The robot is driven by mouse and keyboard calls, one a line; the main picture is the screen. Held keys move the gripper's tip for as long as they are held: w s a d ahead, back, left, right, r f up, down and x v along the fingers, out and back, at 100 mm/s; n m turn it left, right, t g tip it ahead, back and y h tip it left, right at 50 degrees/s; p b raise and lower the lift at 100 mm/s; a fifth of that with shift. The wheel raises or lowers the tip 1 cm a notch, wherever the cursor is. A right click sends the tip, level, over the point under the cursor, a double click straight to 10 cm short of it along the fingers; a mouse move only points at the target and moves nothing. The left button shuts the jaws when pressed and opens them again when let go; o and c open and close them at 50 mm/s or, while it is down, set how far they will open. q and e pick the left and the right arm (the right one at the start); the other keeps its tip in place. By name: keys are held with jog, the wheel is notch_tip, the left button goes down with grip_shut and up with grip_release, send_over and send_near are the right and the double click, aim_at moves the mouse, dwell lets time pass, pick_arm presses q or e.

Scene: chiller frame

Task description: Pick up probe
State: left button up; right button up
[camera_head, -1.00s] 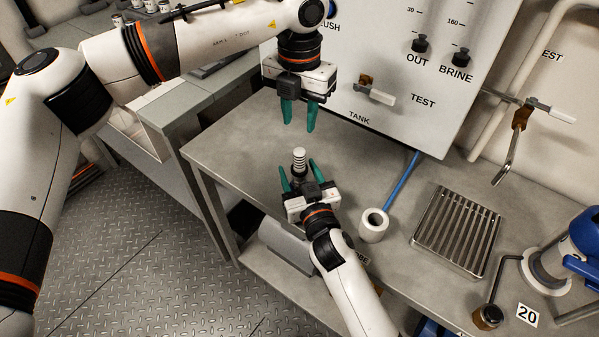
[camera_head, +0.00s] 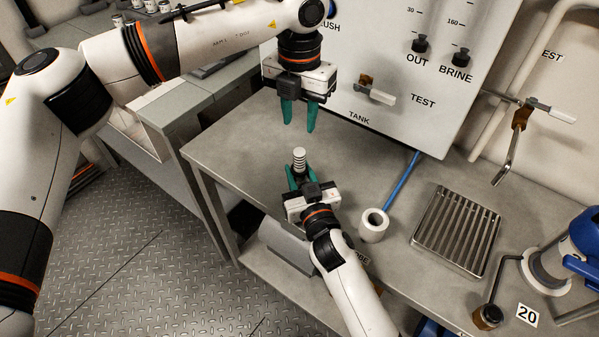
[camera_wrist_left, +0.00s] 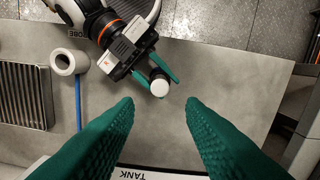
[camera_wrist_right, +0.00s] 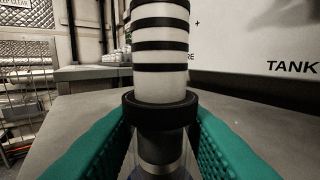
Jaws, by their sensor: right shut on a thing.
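The probe (camera_head: 299,160) has a white top with black rings, a black collar and a dark lower body. The probe's lower end is hidden. My left gripper (camera_head: 299,113) hangs open and empty above the bench, beyond the probe. In the left wrist view the probe's white top (camera_wrist_left: 159,87) shows ahead of the open fingers.
A white hollow cylinder (camera_head: 373,226) with a blue tube (camera_head: 402,180) stands right of my right gripper. A slatted metal tray (camera_head: 457,230) lies further right. The panel (camera_head: 390,70) with valve handles rises behind. The bench left of the probe is clear.

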aim_at(300, 152)
pick_arm(q)
jog(key=shift+o, duration=1.4)
jog(key=n, duration=0.5)
jog(key=shift+s+d, duration=0.1)
jog(key=shift+d, duration=0.05)
jog(key=n, duration=0.5)
jog(key=shift+d+r, duration=0.1)
jog(key=shift+s+n, duration=0.1)
jog(key=shift+n, duration=0.3)
notch_tip(300, 152, down, 7)
jog(key=shift+r, duration=0.1)
jog(key=shift+a+f, duration=0.2)
jog(key=shift+f, duration=2.45)
grip_shut()
